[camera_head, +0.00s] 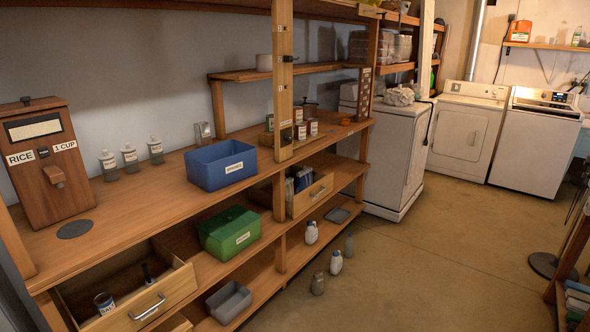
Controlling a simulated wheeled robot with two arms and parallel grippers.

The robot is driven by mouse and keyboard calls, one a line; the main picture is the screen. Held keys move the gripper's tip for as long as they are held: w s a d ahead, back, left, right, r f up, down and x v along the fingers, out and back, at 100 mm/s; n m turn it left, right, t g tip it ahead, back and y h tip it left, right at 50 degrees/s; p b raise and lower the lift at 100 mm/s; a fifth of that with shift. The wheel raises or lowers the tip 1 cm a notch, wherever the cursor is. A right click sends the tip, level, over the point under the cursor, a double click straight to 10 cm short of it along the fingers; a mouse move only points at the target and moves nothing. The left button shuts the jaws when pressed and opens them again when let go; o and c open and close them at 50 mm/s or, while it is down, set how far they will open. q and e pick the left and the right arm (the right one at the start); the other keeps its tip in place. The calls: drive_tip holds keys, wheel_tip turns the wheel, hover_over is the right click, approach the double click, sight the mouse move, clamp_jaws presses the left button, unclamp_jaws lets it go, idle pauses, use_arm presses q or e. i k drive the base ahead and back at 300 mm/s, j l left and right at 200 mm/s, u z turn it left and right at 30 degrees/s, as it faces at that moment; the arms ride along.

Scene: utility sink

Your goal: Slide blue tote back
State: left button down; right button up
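The blue tote (220,165) stands upright on the wooden counter, left of the wooden post. It has a white label on its front face, too small to read. Its front side is close to the counter's front edge, and bare counter shows around its left side. Neither my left gripper nor my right gripper shows in the head view.
A small glass jar (202,133) stands behind the tote. Several white-topped bottles (130,158) and a rice dispenser (45,155) stand to the left. The post (283,80) rises to the right. Below are a green tote (229,232) and an open drawer (150,300).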

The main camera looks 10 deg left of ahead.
sight(212, 168)
drive_tip(key=i+l+z, duration=0.15)
drive_tip(key=i, duration=0.8)
drive_tip(key=i+l+u, duration=0.2)
drive_tip(key=i+u, duration=0.3)
drive_tip(key=i+l+u, duration=0.25)
drive_tip(key=u, duration=0.2)
drive_tip(key=i+l+u, duration=0.3)
drive_tip(key=l+u, duration=0.2)
